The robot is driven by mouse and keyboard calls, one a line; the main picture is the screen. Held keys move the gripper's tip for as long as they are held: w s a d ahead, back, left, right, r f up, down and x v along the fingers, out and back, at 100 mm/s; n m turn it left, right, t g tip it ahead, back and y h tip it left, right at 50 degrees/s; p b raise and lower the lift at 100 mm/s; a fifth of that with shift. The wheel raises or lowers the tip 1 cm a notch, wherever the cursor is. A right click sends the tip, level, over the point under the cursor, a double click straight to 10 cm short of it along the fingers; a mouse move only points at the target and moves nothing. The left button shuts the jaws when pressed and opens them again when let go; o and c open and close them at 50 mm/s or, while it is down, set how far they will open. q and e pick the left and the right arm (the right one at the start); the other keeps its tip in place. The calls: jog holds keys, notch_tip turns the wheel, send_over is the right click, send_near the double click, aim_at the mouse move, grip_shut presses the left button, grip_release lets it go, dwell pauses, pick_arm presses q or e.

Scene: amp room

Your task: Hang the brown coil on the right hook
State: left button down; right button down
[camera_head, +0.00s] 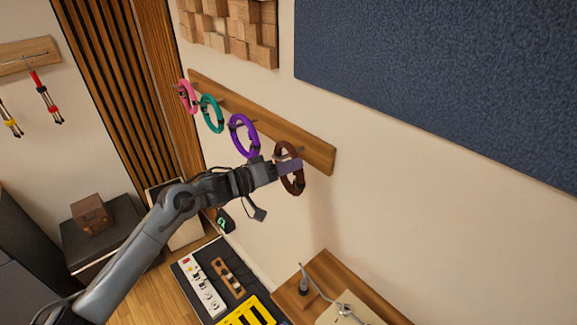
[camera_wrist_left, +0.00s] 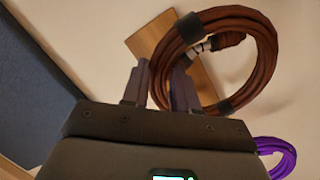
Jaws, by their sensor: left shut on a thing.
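The brown coil (camera_head: 296,187) is upright against the right end of the wooden rail (camera_head: 318,154) in the head view. It also shows large in the left wrist view (camera_wrist_left: 267,58), with dark ties around it. My left gripper (camera_head: 287,168) is shut on the coil, and its fingers (camera_wrist_left: 160,84) overlap the coil's near lower side in the wrist view. The right hook (camera_head: 299,150) is a small peg at the coil's upper part, partly hidden. I cannot tell whether the coil is around it. My right gripper is not in view.
A purple coil (camera_head: 238,126), a teal coil (camera_head: 205,106) and a pink coil (camera_head: 182,92) hang along the rail to the left. A blue panel (camera_head: 440,75) is above right. A wooden table (camera_head: 322,264) and a pedalboard (camera_head: 222,301) are below.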

pick_arm(q)
jog(key=shift+r, duration=0.1)
dwell(0.3)
jog(key=c, duration=0.8)
grip_release()
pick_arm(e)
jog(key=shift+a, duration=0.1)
pick_arm(q)
jog(key=shift+a, duration=0.1)
